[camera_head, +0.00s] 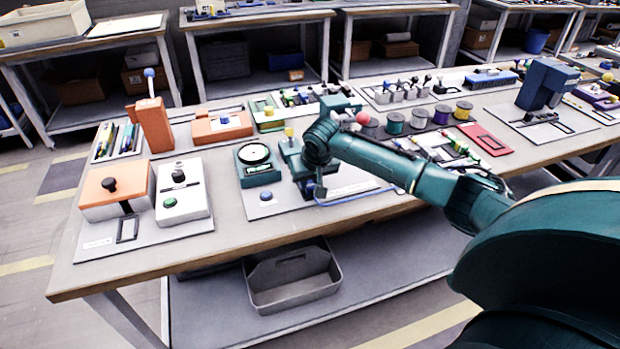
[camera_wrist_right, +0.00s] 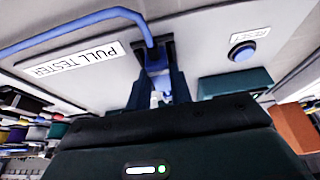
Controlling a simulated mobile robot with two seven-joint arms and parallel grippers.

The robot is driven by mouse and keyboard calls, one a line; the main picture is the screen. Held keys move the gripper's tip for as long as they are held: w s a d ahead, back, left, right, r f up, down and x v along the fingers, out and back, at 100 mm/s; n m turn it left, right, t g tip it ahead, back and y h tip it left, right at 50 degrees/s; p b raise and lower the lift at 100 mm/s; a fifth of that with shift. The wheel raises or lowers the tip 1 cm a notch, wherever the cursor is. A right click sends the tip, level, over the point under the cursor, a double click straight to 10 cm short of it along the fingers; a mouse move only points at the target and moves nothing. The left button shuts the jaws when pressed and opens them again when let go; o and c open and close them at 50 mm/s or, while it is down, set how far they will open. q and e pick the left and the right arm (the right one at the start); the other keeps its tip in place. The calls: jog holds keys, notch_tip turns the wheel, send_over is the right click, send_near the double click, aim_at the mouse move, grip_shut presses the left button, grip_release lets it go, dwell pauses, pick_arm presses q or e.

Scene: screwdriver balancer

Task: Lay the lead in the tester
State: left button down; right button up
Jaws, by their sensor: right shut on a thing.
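The pull tester's pale base plate (camera_head: 285,203) lies on the bench, with a dark green round-dial unit (camera_head: 257,165) and a blue button (camera_head: 266,196) on it. In the right wrist view the PULL TESTER label (camera_wrist_right: 75,58) and the blue reset button (camera_wrist_right: 243,51) show. My right gripper (camera_head: 316,186) is low over the tester, mostly hidden by its own arm and the green tester parts. The blue lead (camera_head: 355,199) trails right from it; in the wrist view the lead (camera_wrist_right: 85,22) bends down to my fingers (camera_wrist_right: 157,90), which are shut on it. Its seating is hidden.
An orange-and-white device (camera_head: 115,190) stands left on the bench, a white box with knobs (camera_head: 183,190) beside it. Wire spools (camera_head: 420,118) and a red tray (camera_head: 485,138) lie right. A grey bin (camera_head: 292,280) sits on the lower shelf. The bench's front strip is clear.

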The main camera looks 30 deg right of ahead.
jog(key=o, duration=1)
jog(key=shift+r, duration=0.1)
jog(key=v, duration=1.3)
jog(key=shift+s+p, duration=0.1)
jog(key=shift+p, duration=0.25)
